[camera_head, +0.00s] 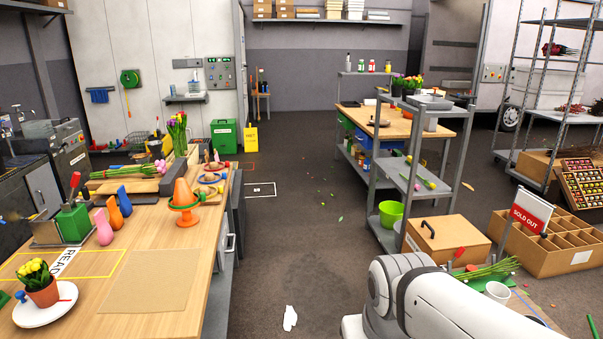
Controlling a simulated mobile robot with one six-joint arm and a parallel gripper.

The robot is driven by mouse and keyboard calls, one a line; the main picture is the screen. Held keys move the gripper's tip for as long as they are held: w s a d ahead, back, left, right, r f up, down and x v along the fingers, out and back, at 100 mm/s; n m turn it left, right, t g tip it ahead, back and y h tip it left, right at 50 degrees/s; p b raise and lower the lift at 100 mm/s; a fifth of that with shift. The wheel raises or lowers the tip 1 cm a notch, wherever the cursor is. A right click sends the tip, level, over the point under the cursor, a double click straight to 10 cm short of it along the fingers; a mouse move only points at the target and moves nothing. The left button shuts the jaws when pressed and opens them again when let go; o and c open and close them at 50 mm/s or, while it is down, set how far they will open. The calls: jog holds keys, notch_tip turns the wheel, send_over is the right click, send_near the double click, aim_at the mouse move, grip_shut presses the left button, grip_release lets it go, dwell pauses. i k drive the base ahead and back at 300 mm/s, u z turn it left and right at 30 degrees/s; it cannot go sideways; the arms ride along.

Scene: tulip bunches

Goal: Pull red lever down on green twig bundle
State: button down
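A bundle of long green twigs or stems (492,269) lies at the lower right, on a surface beside a wooden box. A small red piece (459,252), possibly a lever handle, sticks up at the bundle's left end; my arm hides what is below it. On the left table, a green block (73,222) in a grey metal holder has an upright red handle (75,181) rising from it. My white arm fills the lower right of the view. My gripper is not visible.
The wooden table (165,255) at left carries an orange cone (183,203) and a potted plant (40,287). A wooden box (445,240), a divided crate with a "SOLD OUT" sign (531,212) and a white cup (497,291) surround the bundle. The middle floor is mostly clear.

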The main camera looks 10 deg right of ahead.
aim_at(459, 254)
jog(key=z, duration=0.05)
jog(key=i, duration=1.85)
jog(key=z, duration=2.2)
jog(key=i, duration=1.65)
jog(key=z, duration=0.05)
